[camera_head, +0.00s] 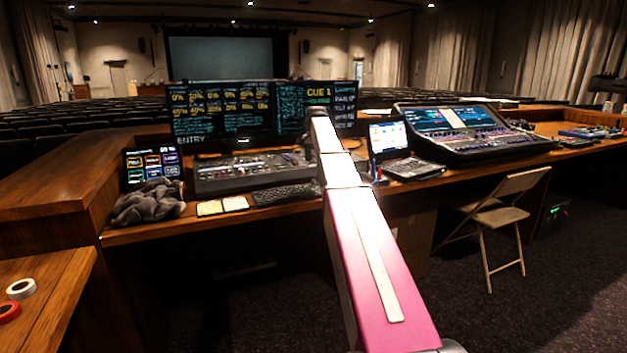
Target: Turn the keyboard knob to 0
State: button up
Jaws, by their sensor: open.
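A black computer keyboard (287,194) lies on the desk, left of my arm. Behind it stands a grey control console (245,172) with many small controls. I cannot make out a keyboard knob or its setting at this size. My pink and white arm reaches from the bottom right up over the desk, its far end in front of the monitors near the console's right end. The arm covers part of the desk there. The fingers of my gripper cannot be made out, and what they are near is hidden.
Two monitors (222,112) stand behind the console. A dark cloth (148,203) and pale notes (222,205) lie to the left. A laptop (405,152) and a large mixer (472,135) stand to the right. A folding chair (500,215) is before the desk.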

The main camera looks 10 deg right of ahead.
aim_at(313, 182)
notch_tip(313, 182, down, 9)
jog(key=shift+w+a+f, duration=0.15)
jog(key=shift+f, duration=0.05)
dwell(0.3)
grip_shut()
